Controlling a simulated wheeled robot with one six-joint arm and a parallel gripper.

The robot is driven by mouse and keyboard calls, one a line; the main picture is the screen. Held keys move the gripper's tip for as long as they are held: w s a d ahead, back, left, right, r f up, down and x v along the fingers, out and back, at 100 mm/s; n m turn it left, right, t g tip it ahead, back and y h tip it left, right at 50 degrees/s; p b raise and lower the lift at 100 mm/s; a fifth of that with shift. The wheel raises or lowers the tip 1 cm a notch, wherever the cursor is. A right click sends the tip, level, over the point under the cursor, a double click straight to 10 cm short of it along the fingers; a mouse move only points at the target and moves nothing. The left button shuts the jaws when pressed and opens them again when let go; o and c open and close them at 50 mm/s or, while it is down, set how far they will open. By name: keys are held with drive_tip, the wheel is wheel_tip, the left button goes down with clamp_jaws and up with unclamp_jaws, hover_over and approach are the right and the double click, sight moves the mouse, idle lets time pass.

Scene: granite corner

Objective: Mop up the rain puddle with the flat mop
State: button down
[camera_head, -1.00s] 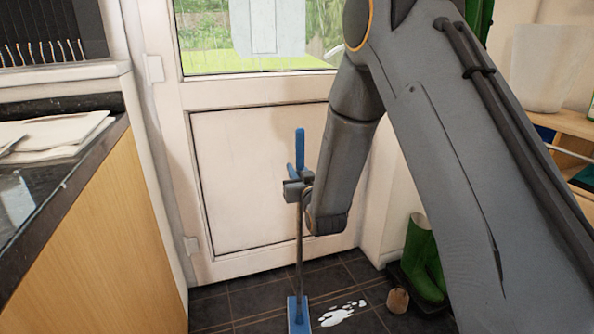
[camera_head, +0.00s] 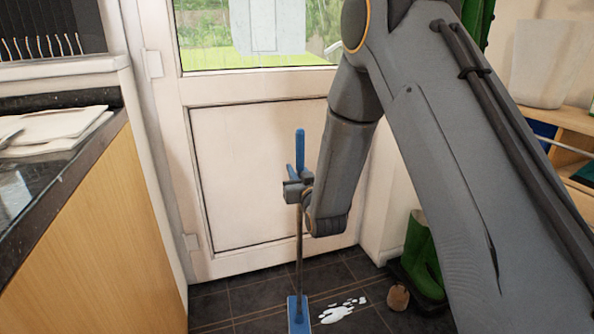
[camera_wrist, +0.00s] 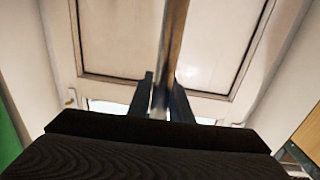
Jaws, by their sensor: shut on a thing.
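The flat mop (camera_head: 299,245) stands upright in the head view, with a blue grip at the top, a grey pole and a blue head (camera_head: 298,315) on the dark tiles. My gripper (camera_head: 298,190) is shut on the pole just below the blue grip. The wrist view shows the pole (camera_wrist: 173,50) between the two dark fingers (camera_wrist: 161,95). The rain puddle (camera_head: 342,310) is a white, broken patch on the floor, just right of the mop head. The mop head's lower edge is near the bottom of the picture.
A white door (camera_head: 260,170) stands close behind the mop. A wooden counter (camera_head: 90,240) with a dark top is on the left. Green boots (camera_head: 424,258) and a small brown object (camera_head: 398,297) stand right of the puddle. A shelf (camera_head: 565,125) is at far right.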

drive_tip(key=shift+f, duration=0.15)
drive_tip(key=w+d, duration=0.4)
drive_tip(key=d, duration=0.9)
drive_tip(key=w+d, duration=0.4)
drive_tip(key=d, duration=1)
drive_tip(key=shift+w+b, duration=0.35)
idle(1.6)
drive_tip(key=shift+w+d, duration=1.2)
drive_tip(key=shift+d, duration=2.45)
drive_tip(key=s+a+p, duration=0.3)
drive_tip(key=a, duration=0.8)
drive_tip(key=shift+s+a+p, duration=0.35)
drive_tip(key=shift+s, duration=0.05)
